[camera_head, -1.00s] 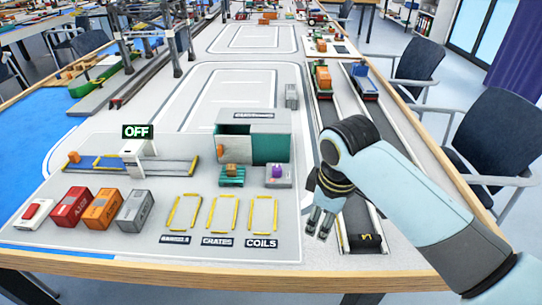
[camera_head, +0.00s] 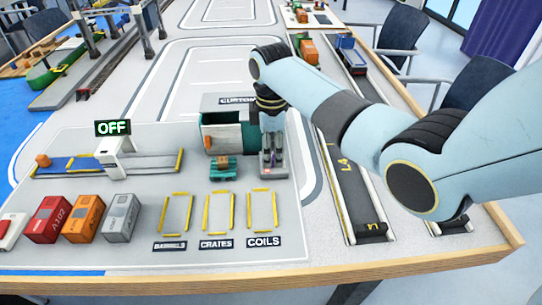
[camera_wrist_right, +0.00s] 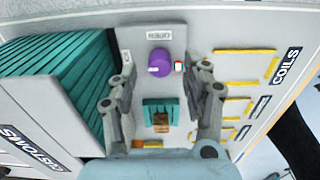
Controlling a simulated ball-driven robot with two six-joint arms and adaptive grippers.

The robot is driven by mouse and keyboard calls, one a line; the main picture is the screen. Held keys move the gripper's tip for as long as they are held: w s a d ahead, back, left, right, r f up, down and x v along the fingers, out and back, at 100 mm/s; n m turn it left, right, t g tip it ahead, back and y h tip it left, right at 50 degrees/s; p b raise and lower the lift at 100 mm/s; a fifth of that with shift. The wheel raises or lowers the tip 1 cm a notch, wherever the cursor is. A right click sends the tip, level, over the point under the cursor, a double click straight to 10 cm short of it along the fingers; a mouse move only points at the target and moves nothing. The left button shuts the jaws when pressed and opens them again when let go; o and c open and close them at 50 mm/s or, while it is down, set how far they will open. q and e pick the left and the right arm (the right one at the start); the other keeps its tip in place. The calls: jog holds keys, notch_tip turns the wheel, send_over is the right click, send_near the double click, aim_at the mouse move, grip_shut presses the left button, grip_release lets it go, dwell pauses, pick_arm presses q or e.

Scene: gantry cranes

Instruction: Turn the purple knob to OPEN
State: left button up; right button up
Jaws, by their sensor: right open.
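The purple knob (camera_wrist_right: 160,63) sits on a grey panel (camera_wrist_right: 152,45) marked OPEN, with a small red and white mark beside it, in the right wrist view. A pale line shows on the knob. My right gripper (camera_wrist_right: 163,82) is open, its two fingers standing on either side of the knob, apart from it. In the head view my right gripper (camera_head: 272,150) comes down over the panel from above and hides most of the knob. My left gripper is in neither view.
Yellow frames (camera_head: 218,211) lie nearer, and a dark lane (camera_head: 349,190) runs to the right.

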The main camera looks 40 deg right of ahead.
jog(key=shift+f, duration=1.05)
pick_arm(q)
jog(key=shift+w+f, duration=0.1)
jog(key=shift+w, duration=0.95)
pick_arm(e)
jog(key=shift+c, duration=0.3)
jog(key=c, duration=0.4)
grip_shut()
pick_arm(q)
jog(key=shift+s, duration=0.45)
